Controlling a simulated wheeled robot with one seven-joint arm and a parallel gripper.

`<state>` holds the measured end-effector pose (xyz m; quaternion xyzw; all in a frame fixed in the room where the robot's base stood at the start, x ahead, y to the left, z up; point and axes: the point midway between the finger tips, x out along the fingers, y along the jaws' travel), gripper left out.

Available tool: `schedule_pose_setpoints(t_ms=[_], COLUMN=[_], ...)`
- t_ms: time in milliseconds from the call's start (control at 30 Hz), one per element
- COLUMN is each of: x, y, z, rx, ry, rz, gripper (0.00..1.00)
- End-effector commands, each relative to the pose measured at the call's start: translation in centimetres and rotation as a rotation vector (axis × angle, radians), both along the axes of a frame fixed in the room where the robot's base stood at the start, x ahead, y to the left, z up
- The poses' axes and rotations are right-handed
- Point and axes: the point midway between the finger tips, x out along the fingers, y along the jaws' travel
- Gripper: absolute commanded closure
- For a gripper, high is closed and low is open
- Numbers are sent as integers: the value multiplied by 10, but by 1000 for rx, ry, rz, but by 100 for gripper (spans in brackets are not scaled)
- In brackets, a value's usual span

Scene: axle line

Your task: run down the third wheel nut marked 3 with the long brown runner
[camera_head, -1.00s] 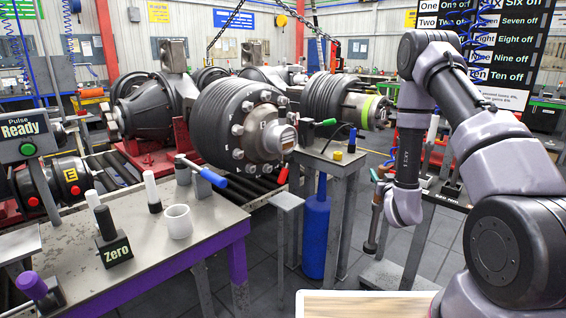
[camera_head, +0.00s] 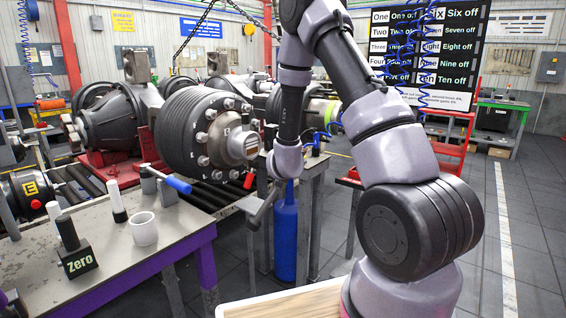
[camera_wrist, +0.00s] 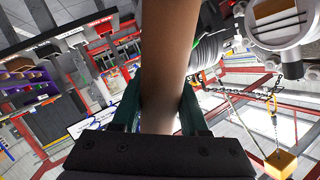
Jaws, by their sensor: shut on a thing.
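The wheel hub (camera_head: 180,134) stands left of centre in the head view, its face ringed by several nuts around a pale centre cap (camera_head: 243,146). Marks on the hub face are too small to read, so I cannot tell which nut is marked 3. My gripper (camera_wrist: 158,108) is shut on the long brown runner (camera_wrist: 168,50), which runs up through the middle of the wrist view. In the head view my wrist hangs just right of the hub face, apart from it in the picture. The runner's working end is not clear.
A grey bench (camera_head: 125,262) at front left carries a white cup (camera_head: 144,229), a blue-handled tool (camera_head: 176,184) and a block reading Zero (camera_head: 78,263). A blue cylinder (camera_head: 286,235) stands under a small stand beyond my arm. The floor at right is open.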

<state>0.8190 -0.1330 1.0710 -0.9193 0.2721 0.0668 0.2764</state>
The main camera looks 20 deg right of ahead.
Motion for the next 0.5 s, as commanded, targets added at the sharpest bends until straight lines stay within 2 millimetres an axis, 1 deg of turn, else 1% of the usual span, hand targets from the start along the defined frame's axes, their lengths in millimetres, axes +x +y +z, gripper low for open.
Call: schedule_pose_setpoints(t_ms=[33, 133, 300, 500], x=[-1, -8, -23, -45], y=[1, 2, 8, 27], z=[9, 17, 25, 29], rx=[67, 214, 447, 675], ry=[-15, -39, -113, -250], rz=[-53, -171, -366, -571], gripper=[100, 100, 100, 100])
